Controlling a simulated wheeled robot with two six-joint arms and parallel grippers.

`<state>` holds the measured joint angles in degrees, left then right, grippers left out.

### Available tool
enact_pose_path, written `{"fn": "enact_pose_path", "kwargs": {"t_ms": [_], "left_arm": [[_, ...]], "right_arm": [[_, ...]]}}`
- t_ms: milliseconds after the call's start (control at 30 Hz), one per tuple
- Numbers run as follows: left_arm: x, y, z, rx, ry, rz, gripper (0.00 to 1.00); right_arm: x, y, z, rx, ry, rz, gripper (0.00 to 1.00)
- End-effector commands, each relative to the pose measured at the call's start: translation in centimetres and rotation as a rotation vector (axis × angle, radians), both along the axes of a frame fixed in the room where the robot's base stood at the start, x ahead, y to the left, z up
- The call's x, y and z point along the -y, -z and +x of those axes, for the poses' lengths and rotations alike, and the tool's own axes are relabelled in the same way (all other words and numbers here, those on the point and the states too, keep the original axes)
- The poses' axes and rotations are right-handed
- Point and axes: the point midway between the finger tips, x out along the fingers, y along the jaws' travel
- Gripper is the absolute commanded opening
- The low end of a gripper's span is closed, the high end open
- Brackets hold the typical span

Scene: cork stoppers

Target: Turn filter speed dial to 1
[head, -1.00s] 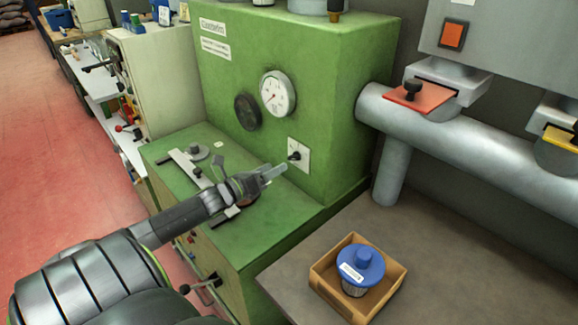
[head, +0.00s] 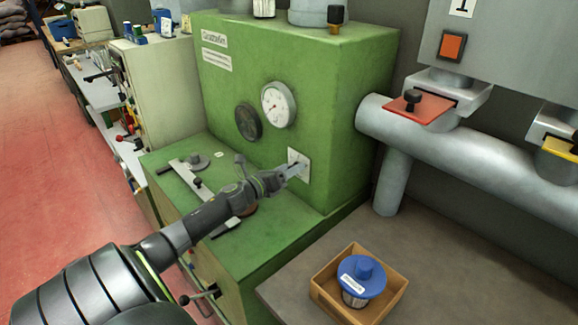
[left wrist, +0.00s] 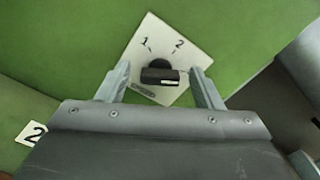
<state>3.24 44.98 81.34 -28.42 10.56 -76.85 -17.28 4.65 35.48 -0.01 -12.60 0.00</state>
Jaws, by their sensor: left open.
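The speed dial is a black knob (left wrist: 159,75) on a white plate (left wrist: 178,47) marked 1 and 2. The plate is on the front of the green machine, and in the head view the plate (head: 303,158) shows behind my left gripper (head: 294,171). In the left wrist view my left gripper (left wrist: 160,86) is open, with one finger on each side of the knob and a gap to both. I cannot tell which number the knob points to. In the head view the knob is largely hidden by the fingers. My right gripper is not in view.
A round white gauge (head: 278,104) and a dark round dial (head: 248,122) sit on the green machine (head: 340,110) left of the plate. A cardboard box (head: 320,290) with a blue-lidded filter (head: 363,276) stands on the grey table. Grey pipes (head: 480,155) run at right.

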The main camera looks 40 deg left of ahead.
Motion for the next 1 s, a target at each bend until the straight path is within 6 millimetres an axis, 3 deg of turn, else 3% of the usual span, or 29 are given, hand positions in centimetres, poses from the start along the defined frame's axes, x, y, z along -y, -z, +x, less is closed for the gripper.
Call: {"fn": "enact_pose_path", "kwargs": {"t_ms": [367, 700, 1000], "left_arm": [[0.13, 0.09, 0.30, -0.001, 0.002, 0.000, 0.59], [0.10, 0.08, 0.28, -0.001, 0.002, 0.000, 0.15], [0.07, 0.06, 0.27, -0.004, 0.002, -0.039, 0.15]], "right_arm": [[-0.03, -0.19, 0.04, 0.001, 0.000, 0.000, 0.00], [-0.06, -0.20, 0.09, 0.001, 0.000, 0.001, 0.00], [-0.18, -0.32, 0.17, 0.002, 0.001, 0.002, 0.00]]}}
